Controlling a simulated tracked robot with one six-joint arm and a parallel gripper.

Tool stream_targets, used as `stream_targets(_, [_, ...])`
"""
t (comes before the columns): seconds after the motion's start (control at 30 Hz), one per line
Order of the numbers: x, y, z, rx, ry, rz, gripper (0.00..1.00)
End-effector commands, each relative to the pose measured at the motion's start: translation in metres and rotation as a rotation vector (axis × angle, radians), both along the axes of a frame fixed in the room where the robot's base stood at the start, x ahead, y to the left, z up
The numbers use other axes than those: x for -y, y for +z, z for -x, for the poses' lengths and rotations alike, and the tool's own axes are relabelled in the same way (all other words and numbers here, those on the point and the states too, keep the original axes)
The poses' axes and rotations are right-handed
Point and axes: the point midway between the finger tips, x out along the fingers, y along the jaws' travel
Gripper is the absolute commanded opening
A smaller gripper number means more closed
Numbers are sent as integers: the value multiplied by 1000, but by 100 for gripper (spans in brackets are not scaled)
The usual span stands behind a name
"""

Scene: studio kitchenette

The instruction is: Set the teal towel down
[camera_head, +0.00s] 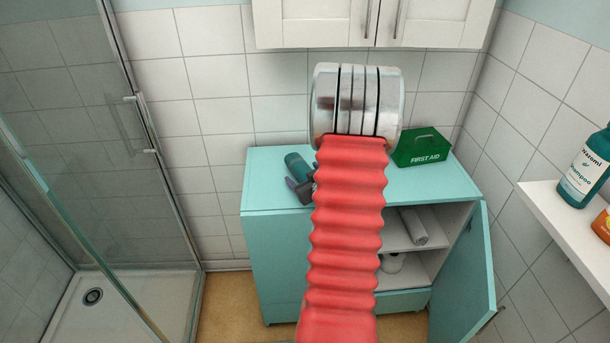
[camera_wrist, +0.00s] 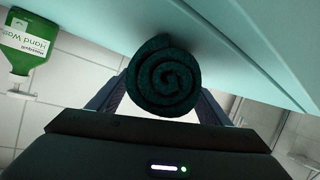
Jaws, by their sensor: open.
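The teal towel (camera_head: 297,164) is a tight roll lying on top of the turquoise cabinet (camera_head: 262,170), near its left end. The wrist view shows the roll's spiral end (camera_wrist: 163,76), with its side against the turquoise top (camera_wrist: 225,45). My gripper (camera_head: 301,184) is at the near end of the towel, low over the cabinet top. In the wrist view my gripper (camera_wrist: 162,98) is open, with one finger on each side of the roll. My red arm hides the middle of the cabinet top.
A green first aid box (camera_head: 422,148) stands on the cabinet's right. The wrist view shows a green hand wash bottle (camera_wrist: 28,42). The cabinet door (camera_head: 466,268) hangs open at right; a pale roll (camera_head: 414,226) lies inside. A glass shower screen (camera_head: 140,150) is at left, a shelf (camera_head: 560,222) at right.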

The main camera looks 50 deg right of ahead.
Motion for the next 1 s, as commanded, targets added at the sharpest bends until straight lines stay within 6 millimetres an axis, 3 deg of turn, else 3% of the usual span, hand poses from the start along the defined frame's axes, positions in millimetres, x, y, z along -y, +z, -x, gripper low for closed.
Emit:
stream_targets(0.17, [-6, 6, 11, 0, -1, 0, 72])
stream_targets(0.8, [-50, 40, 83, 0, -2, 2, 72])
stream_targets(1.0, [-57, 45, 94, 0, -2, 1, 72])
